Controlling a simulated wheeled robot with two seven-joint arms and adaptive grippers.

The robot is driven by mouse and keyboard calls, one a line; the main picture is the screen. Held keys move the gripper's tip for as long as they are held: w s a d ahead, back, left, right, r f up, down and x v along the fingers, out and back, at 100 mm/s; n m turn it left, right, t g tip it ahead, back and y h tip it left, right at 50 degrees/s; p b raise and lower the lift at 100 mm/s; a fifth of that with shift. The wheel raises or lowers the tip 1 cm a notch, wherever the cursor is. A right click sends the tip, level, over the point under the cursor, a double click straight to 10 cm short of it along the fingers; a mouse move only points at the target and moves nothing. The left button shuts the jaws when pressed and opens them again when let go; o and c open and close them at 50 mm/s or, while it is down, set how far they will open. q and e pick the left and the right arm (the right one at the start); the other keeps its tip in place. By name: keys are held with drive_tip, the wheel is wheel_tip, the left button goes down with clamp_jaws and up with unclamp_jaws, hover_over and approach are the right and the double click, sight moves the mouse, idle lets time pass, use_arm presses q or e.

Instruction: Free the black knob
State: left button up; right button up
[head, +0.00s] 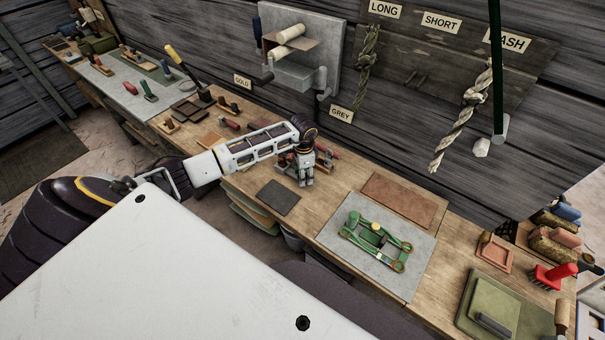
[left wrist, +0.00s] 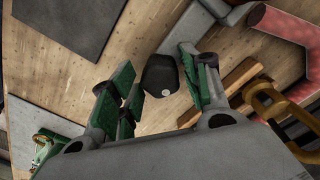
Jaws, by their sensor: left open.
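The black knob (left wrist: 161,74) shows in the left wrist view as a dark rounded block with a small light spot on its face. It lies between the two fingers of my left gripper (left wrist: 157,82), with a gap visible on both sides. The fingers have green pads and stand apart, so the gripper is open. In the head view my left gripper (head: 305,180) points down over the workbench, by a cluster of tools with red and wooden parts (head: 325,158). The knob cannot be made out there. What holds the knob cannot be told. My right gripper is not in view.
A dark square mat (head: 278,197) lies left of the gripper. To the right, a green frame with brass rings (head: 376,240) rests on a grey sheet (head: 420,255).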

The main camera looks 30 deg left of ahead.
use_arm(q)
drive_tip(key=shift+s+m+b, duration=0.1)
drive_tip(key=shift+m+b, duration=0.25)
drive_tip(key=shift+m, duration=1.55)
drive_tip(key=shift+m, duration=0.3)
drive_tip(key=shift+m+b, duration=0.4)
drive_tip(key=shift+m, duration=0.7)
drive_tip(key=shift+m+b, duration=0.45)
drive_tip(key=shift+m, duration=1.15)
drive_tip(key=shift+s+a+m+b, duration=0.1)
drive_tip(key=shift+m+b, duration=0.6)
drive_tip(key=shift+m, duration=1.4)
